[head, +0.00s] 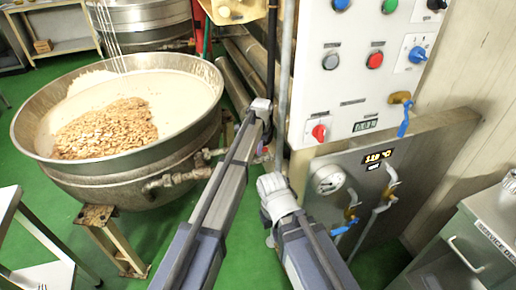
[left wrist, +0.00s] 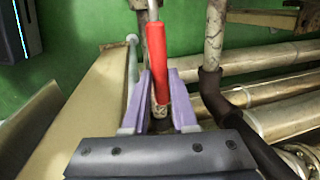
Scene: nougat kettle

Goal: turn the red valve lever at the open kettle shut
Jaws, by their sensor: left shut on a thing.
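The open kettle (head: 105,185) stands at the left in the head view, with pale mix and a heap of nuts inside. The red valve lever (left wrist: 156,62) shows in the left wrist view as a red sleeve, running upright in the picture between the purple fingers. My left gripper (left wrist: 159,105) is shut on the lever near its lower end in that view. In the head view my left gripper (head: 263,155) is mostly hidden behind my arm; only a bit of purple and red shows. The lever's valve body is not clear. My right gripper is not in view.
A control panel (head: 345,95) with buttons and a red knob stands right of my arms. Below it are a gauge (head: 328,179) and blue-handled taps. Thick pipes (left wrist: 275,88) lie right of the lever in the left wrist view. A steel cabinet (head: 475,245) stands at the right.

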